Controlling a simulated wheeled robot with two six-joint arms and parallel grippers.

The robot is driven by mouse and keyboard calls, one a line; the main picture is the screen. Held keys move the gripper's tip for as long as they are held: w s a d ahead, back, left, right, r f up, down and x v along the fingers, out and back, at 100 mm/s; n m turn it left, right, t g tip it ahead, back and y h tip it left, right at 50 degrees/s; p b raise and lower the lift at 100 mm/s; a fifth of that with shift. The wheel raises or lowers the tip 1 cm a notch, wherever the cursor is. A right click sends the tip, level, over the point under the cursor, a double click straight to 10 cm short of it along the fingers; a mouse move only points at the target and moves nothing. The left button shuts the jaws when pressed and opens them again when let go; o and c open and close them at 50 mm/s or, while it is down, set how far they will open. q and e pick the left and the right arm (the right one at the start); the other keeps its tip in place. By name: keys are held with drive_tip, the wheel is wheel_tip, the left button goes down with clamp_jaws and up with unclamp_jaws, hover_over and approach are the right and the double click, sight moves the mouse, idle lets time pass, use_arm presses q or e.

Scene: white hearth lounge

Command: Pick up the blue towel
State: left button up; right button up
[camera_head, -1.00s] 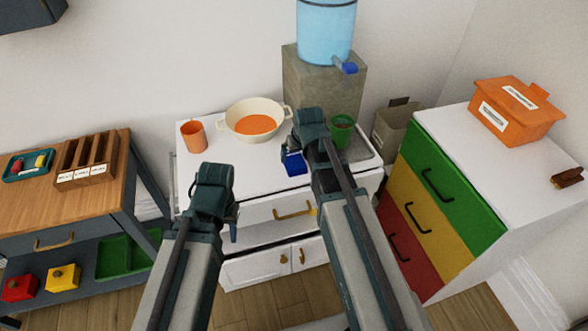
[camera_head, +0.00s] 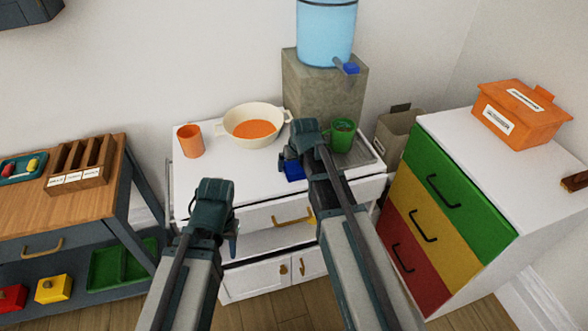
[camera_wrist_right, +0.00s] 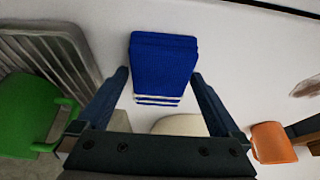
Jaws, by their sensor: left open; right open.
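The blue towel (camera_head: 293,171) lies on the white cabinet top (camera_head: 235,180), mostly hidden behind my right gripper (camera_head: 290,158) in the head view. In the right wrist view the towel (camera_wrist_right: 163,66) is a folded blue stack with white stripes at one end. It shows between and beyond the tips of my right gripper (camera_wrist_right: 160,80), which is open and empty. My left gripper (camera_head: 230,235) is open, in front of the cabinet, to the left of and apart from the towel.
A cream bowl (camera_head: 232,124) and an orange cup (camera_head: 190,141) stand left of the towel. A green mug (camera_head: 342,135) stands on a grey tray (camera_head: 362,152) to its right. A block (camera_head: 305,92) with a blue water dispenser (camera_head: 326,32) stands behind.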

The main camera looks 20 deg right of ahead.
use_arm(q)
drive_tip(key=shift+f, duration=0.2)
use_arm(e)
drive_tip(key=shift+f, duration=0.25)
drive_tip(key=shift+c, duration=0.2)
drive_tip(key=c, duration=1.1)
use_arm(q)
drive_tip(key=shift+r, duration=0.25)
use_arm(e)
drive_tip(key=shift+r, duration=0.25)
